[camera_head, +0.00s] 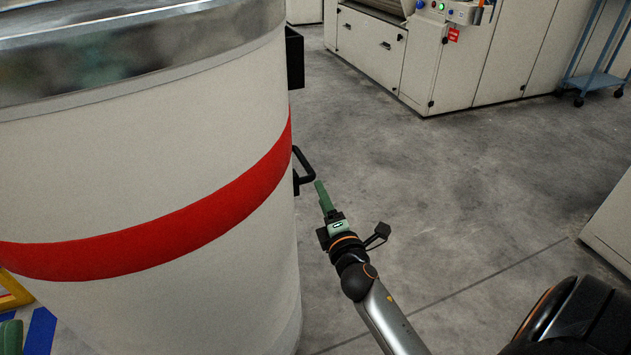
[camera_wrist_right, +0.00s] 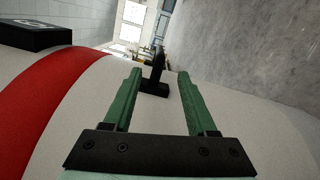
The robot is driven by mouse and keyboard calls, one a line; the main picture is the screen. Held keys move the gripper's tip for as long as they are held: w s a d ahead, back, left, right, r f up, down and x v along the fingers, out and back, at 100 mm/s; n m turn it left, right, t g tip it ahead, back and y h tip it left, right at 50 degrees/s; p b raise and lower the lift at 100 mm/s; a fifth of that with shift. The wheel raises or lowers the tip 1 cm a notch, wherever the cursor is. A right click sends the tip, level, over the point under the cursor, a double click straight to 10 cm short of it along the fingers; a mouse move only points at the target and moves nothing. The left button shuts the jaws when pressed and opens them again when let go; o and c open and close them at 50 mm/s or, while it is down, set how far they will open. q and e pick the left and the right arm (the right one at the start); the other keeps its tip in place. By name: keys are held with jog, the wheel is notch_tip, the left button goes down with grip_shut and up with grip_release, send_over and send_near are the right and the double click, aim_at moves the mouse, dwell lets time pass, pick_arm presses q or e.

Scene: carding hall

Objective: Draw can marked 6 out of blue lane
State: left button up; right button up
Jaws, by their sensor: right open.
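A large white can (camera_head: 150,210) with a red band and a metal rim fills the left of the head view. Its side also shows in the right wrist view (camera_wrist_right: 100,95). A black handle (camera_head: 306,163) sticks out from its right side. My right gripper (camera_head: 320,190) is open at the handle's near side. In the right wrist view, the handle (camera_wrist_right: 157,75) appears between and beyond the two green fingers (camera_wrist_right: 155,92), with gaps on both sides. No number 6 is readable. Blue floor marking (camera_head: 40,332) shows at lower left.
A black block (camera_head: 295,58) sits on the can above the handle. A yellow-edged item (camera_head: 14,292) and a cut-off green thing (camera_head: 10,338) are at lower left. Cream machine cabinets (camera_head: 440,65) and a blue wheeled rack (camera_head: 595,82) stand behind. Grey floor (camera_head: 470,180) to the right is clear.

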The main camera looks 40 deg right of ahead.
aim_at(311, 170)
jog(key=b+x, duration=0.1)
jog(key=x, duration=0.7)
jog(key=shift+w+d, duration=0.1)
jog(key=shift+w, duration=0.2)
jog(key=shift+w+d, duration=0.2)
jog(key=shift+w, duration=0.35)
jog(key=c, duration=0.9)
grip_shut()
jog(key=shift+f, duration=0.1)
